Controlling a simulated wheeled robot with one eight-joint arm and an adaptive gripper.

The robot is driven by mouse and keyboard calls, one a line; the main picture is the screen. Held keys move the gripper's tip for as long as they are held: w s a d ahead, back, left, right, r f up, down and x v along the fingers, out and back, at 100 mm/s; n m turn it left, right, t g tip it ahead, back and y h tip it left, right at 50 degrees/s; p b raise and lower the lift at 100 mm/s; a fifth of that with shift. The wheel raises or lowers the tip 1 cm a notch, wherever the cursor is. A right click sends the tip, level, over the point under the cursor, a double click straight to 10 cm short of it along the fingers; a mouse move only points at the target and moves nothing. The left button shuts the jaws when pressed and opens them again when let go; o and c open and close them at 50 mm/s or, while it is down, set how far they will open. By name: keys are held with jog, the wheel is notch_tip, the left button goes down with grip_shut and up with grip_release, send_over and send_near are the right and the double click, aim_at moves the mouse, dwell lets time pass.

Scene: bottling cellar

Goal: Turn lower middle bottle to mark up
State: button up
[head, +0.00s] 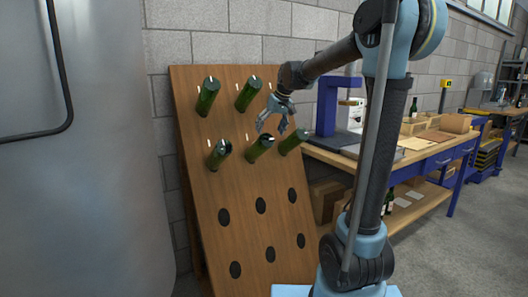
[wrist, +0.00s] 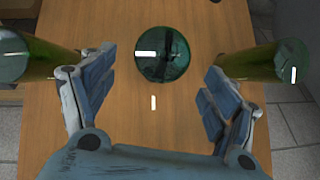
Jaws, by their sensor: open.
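A wooden rack (head: 232,187) leans at the left in the head view, holding green bottles by their necks. The lower middle bottle (head: 261,147) sits between the lower left bottle (head: 219,154) and the lower right bottle (head: 293,141). My gripper (head: 271,121) is open in front of the rack, near the lower middle bottle. In the wrist view the middle bottle's round base (wrist: 172,57) lies between and beyond the open fingers, touching neither. Its white mark points left in that view. A white line on the board (wrist: 153,102) shows below the bottle there.
Neighbouring bottles flank the fingers closely in the wrist view (wrist: 30,62) (wrist: 262,62). A workbench (head: 420,155) with a blue device (head: 328,105) stands at right, a metal tank (head: 80,170) at left.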

aim_at(261, 154)
jog(key=x, duration=1.1)
jog(key=shift+f, duration=0.15)
jog(key=c, duration=1.1)
